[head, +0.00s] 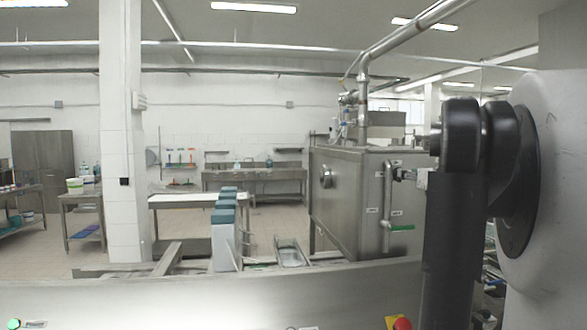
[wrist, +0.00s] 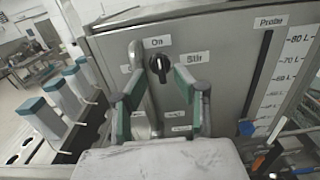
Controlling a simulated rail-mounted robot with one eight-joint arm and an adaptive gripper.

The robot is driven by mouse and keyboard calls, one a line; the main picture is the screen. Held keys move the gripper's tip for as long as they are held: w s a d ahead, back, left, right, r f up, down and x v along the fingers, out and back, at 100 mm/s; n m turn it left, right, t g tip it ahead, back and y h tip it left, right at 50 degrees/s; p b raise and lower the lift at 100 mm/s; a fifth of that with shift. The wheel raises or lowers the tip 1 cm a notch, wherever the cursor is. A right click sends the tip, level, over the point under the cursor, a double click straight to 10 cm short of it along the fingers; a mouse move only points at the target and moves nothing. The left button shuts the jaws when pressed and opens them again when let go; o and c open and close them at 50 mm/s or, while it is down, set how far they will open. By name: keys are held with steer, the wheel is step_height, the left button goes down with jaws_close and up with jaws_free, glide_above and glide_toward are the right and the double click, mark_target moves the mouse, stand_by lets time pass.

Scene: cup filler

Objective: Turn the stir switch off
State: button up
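The stir switch (wrist: 158,68) is a black rotary knob on a grey metal panel in the wrist view. A label "On" sits above it and a label "Stir" to its right. Another label to its left is partly hidden by a finger. The knob's handle looks roughly upright; its exact setting is hard to read. My gripper (wrist: 159,78) is open, with its green-padded fingers spread on either side of the knob. It appears to hold nothing, and I cannot tell if a finger touches the knob. The head view does not show my gripper.
A probe scale (wrist: 296,75) with a slot and blue pointer is at the right of the panel. Grey cup stacks with teal tops (wrist: 62,93) stand at the left. In the head view, a steel tank (head: 350,200) stands right of centre; a red button (head: 402,323) is at the bottom edge.

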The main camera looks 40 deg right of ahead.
steer(key=shift+p+x, duration=0.4)
steer(key=shift+x, duration=2.15)
steer(key=shift+c, duration=0.3)
jaws_close()
